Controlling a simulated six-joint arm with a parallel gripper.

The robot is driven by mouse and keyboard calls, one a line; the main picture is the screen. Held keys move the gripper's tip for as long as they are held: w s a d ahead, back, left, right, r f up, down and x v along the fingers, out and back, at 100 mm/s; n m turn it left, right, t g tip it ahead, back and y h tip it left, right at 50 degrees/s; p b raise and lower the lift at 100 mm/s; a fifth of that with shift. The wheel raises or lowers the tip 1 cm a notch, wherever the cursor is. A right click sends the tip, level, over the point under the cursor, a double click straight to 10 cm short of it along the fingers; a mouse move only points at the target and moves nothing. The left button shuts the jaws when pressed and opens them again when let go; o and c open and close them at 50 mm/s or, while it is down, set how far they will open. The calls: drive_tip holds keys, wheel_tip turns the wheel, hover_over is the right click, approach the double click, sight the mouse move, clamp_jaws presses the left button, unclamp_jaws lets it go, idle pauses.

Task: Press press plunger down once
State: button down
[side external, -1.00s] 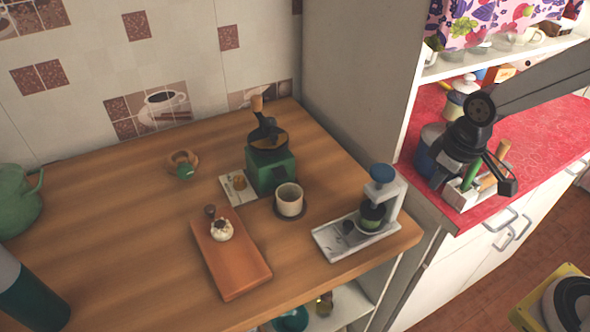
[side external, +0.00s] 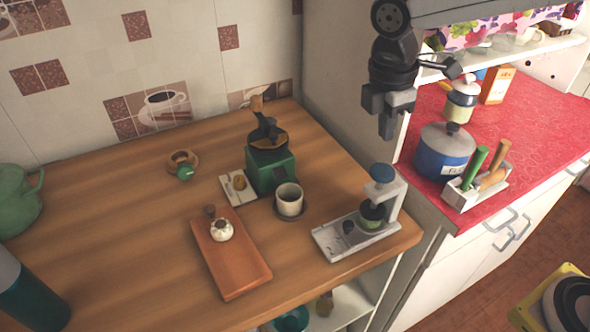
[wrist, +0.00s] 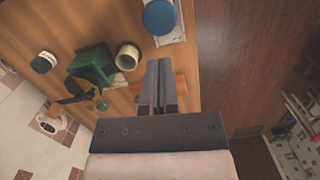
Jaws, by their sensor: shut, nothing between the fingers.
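The press stands at the right front of the wooden counter, a pale metal frame and tray with a dark green chamber. Its blue press plunger (side external: 382,173) is up on top of the press; in the wrist view the blue top (wrist: 159,17) shows near the upper edge. My gripper (side external: 386,130) is shut and empty, pointing down in the air above and behind the plunger, apart from it. In the wrist view my gripper (wrist: 158,65) has its two fingers together.
A green grinder (side external: 271,170) with a crank and a cup (side external: 289,200) stand left of the press. An orange tray (side external: 238,262) lies front left. A blue pot (side external: 446,150) and a utensil holder (side external: 475,190) stand on the red counter (side external: 525,145). A tall panel (side external: 345,80) rises behind.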

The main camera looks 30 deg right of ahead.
sight(381, 171)
drive_tip(key=shift+f, duration=0.15)
idle(0.3)
drive_tip(key=shift+d+f, duration=0.2)
drive_tip(key=shift+f, duration=1.45)
drive_tip(key=shift+d+f, duration=0.15)
drive_tip(key=shift+f, duration=1.45)
drive_tip(key=shift+f, duration=0.1)
